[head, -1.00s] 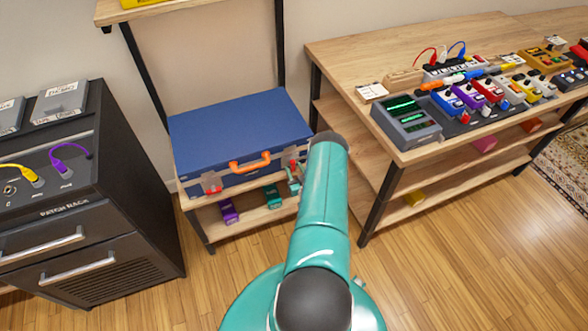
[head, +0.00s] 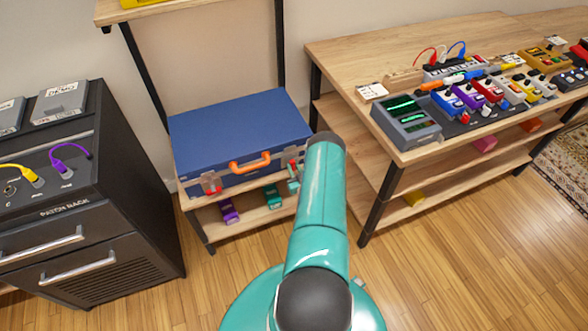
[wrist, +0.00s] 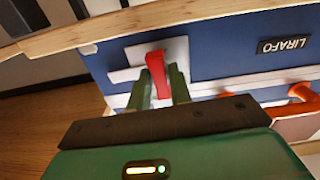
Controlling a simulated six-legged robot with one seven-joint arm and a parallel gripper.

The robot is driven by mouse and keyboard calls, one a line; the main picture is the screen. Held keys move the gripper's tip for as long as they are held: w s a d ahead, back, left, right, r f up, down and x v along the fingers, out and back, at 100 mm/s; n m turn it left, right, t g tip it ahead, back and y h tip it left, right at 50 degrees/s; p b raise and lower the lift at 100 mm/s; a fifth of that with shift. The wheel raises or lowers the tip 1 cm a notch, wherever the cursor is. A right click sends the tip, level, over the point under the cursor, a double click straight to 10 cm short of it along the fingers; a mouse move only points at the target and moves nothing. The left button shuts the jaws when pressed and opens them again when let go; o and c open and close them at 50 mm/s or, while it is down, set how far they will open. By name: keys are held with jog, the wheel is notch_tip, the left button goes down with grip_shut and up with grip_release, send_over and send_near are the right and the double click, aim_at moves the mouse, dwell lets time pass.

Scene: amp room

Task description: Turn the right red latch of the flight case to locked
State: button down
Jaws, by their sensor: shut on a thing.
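The blue flight case (head: 240,130) lies closed on a wooden shelf, with an orange handle (head: 250,163) on its front. Its right red latch (head: 294,165) is partly hidden by my arm in the head view. In the wrist view the red latch (wrist: 157,74) stands out from a pale plate on the case, slightly tilted. My gripper (wrist: 160,90) has one green finger on each side of this latch and is shut on it. In the head view my gripper (head: 293,183) is at the case's front right corner, mostly hidden by my arm.
The left red latch (head: 212,190) is at the case's front left. A black patch rack (head: 140,190) stands to the left. A wooden bench (head: 340,60) with several pedals stands close on the right. Small purple and teal boxes lie on the shelf below. Open floor lies in front.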

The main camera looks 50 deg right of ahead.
jog(key=n, duration=0.8)
jog(key=shift+n, duration=0.4)
jog(key=n, duration=0.8)
jog(key=shift+n, duration=0.3)
jog(key=c, duration=1.3)
grip_release()
jog(key=shift+s, duration=0.1)
